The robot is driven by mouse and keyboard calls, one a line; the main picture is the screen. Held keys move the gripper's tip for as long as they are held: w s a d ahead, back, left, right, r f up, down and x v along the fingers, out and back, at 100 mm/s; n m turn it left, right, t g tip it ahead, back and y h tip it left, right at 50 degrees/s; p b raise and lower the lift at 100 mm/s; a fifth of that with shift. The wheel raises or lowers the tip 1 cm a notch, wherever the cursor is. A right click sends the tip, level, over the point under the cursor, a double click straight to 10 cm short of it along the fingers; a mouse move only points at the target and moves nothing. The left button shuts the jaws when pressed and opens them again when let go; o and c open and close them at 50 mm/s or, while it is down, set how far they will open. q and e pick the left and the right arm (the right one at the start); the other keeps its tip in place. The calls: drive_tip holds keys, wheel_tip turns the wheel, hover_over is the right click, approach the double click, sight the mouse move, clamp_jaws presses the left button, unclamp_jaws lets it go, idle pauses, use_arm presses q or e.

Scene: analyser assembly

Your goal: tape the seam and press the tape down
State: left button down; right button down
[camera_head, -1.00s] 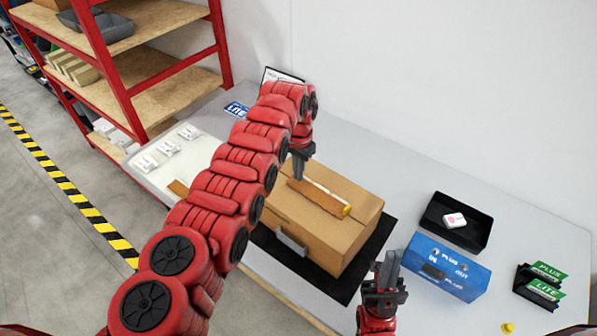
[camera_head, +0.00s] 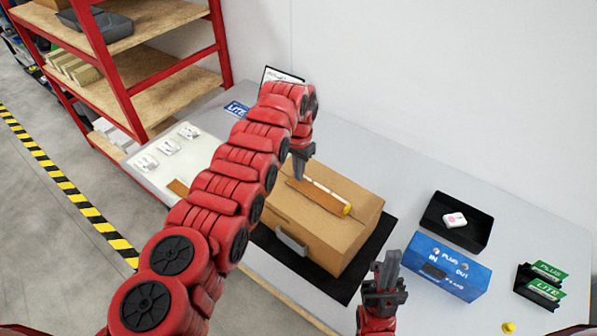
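A closed brown cardboard box (camera_head: 335,232) sits on a black mat (camera_head: 377,252) on the table. A darker brown strip of tape (camera_head: 318,196) lies along the seam on its top, with a yellow piece at its right end. My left gripper (camera_head: 298,176) points down at the left end of the strip; it looks shut, and I cannot tell whether it touches the tape. My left arm hides the left part of the box. My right gripper (camera_head: 386,262) points up in front of the box's right side, apart from it; its fingers look close together.
A grey block (camera_head: 291,243) is at the box's front face. To the right are a black tray (camera_head: 458,220) holding a white item, a blue box (camera_head: 447,266) and a black holder with green PLUS and LITE cards (camera_head: 545,280). A red shelf (camera_head: 150,85) stands back left.

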use_arm(q)
drive_tip(key=shift+f+b, duration=0.5)
drive_tip(key=shift+f, duration=0.1)
idle(0.4)
drive_tip(key=shift+r, duration=0.1)
idle(0.3)
drive_tip(key=shift+r+p, duration=0.6)
drive_tip(key=shift+r, duration=0.35)
wheel_tip(320, 180, up, 2)
drive_tip(key=shift+r, duration=0.95)
drive_tip(key=shift+a+f, duration=0.1)
